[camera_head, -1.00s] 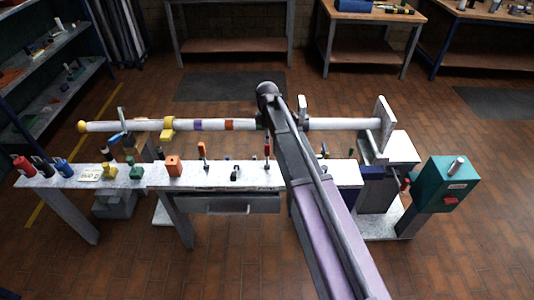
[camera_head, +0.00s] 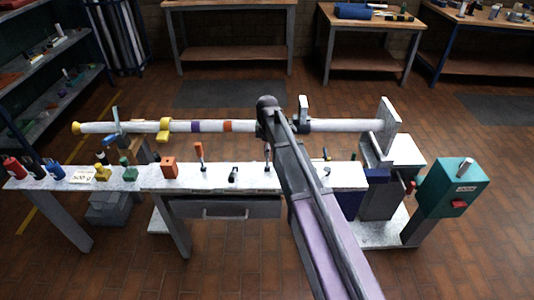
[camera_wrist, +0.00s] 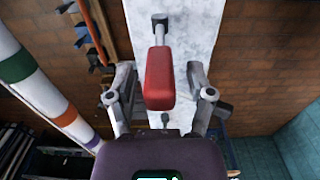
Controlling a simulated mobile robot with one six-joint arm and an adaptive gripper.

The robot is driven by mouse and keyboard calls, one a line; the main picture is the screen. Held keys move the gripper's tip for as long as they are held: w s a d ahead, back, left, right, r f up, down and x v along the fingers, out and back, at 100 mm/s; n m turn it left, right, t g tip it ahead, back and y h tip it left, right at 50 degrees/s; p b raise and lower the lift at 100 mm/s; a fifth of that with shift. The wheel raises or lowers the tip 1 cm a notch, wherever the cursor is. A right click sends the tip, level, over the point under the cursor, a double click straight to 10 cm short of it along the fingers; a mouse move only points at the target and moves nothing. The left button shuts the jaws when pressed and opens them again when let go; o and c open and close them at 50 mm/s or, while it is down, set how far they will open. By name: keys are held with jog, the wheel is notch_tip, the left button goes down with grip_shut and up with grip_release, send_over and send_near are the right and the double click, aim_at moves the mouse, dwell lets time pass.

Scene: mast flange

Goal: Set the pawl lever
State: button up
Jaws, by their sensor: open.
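A red-handled lever (camera_wrist: 160,78) stands on the pale bench in the wrist view, its grey stem running to a dark mount. My gripper (camera_wrist: 160,92) is open, with one finger on each side of the red handle and a gap on both sides. In the head view, a red-handled lever (camera_head: 200,152) stands on the bench left of my arm, and another (camera_head: 267,152) shows right beside my arm. No label tells which is the pawl lever. My arm hides the gripper in the head view.
A white banded mast (camera_head: 340,125) lies horizontally behind the bench (camera_head: 210,181); it passes left of my gripper in the wrist view (camera_wrist: 40,88). An orange block (camera_head: 169,168) and a small black fitting (camera_head: 233,174) sit on the bench. A teal box (camera_head: 450,185) stands right.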

jog(key=shift+f, duration=0.3)
grip_shut()
jog(key=shift+s+d, duration=0.1)
jog(key=shift+d, duration=0.05)
dwell(0.3)
